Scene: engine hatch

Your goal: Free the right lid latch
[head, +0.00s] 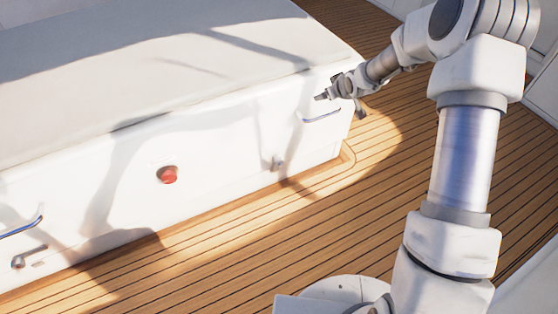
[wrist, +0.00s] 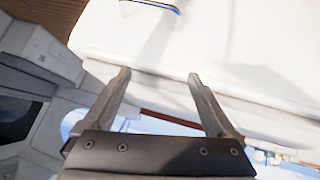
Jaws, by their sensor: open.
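The white engine hatch box (head: 225,140) fills the left and middle of the head view, its lid down. The right lid latch (head: 277,162) is a small metal fitting low on the front face, near the right end. Its lever position is too small to tell. My gripper (head: 340,100) is open and empty, up and right of the latch and apart from it. It is close to the right blue-and-silver handle (head: 322,116). In the wrist view my gripper (wrist: 158,77) has its fingers spread, with the handle (wrist: 155,5) at the top edge. The latch is not in that view.
A red round knob (head: 168,174) sits mid-face on the box. A left handle (head: 22,226) and a left latch (head: 28,257) are at the far left. The teak deck (head: 215,240) in front is clear apart from my own base and arm.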

